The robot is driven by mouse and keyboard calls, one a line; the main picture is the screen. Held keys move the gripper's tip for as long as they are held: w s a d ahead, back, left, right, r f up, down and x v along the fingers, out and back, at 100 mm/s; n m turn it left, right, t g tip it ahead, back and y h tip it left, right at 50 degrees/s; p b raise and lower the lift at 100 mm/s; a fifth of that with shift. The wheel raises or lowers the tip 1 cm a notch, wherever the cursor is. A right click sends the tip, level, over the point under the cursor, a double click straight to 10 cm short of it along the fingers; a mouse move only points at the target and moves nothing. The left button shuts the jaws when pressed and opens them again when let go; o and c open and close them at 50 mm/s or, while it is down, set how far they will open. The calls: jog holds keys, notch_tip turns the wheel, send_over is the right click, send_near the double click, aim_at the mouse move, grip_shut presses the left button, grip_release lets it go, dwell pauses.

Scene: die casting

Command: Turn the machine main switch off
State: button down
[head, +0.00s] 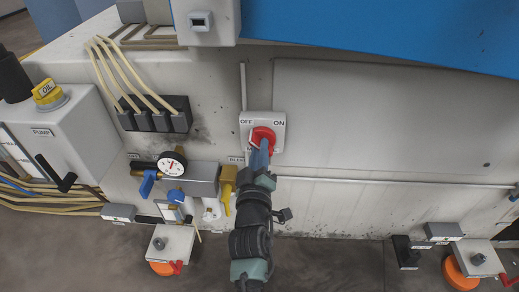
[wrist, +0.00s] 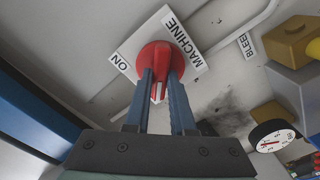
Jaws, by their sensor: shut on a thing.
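The machine main switch is a red rotary knob (head: 263,137) on a white plate (head: 279,119) marked OFF at left and ON at right. In the wrist view the red knob (wrist: 157,54) sits on its plate (wrist: 193,27), where ON and MACHINE can be read. My gripper (head: 260,150) reaches up to the knob from below. In the wrist view its two blue fingers (wrist: 162,78) are shut on the knob's red grip, one on each side. The fingers cover part of the knob, and I cannot tell clearly which label it points at.
A pump box (head: 65,140) stands further left. The panel right of the switch (head: 380,120) is clear.

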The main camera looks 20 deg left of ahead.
jog(key=c, duration=0.8)
grip_release()
jog(key=shift+o, duration=0.2)
jog(key=shift+s, duration=0.15)
jog(key=s+d+p, duration=0.2)
jog(key=s+p, duration=0.3)
jog(key=s, duration=0.7)
jog(key=shift+s+d, duration=0.25)
jog(key=shift+d, duration=0.05)
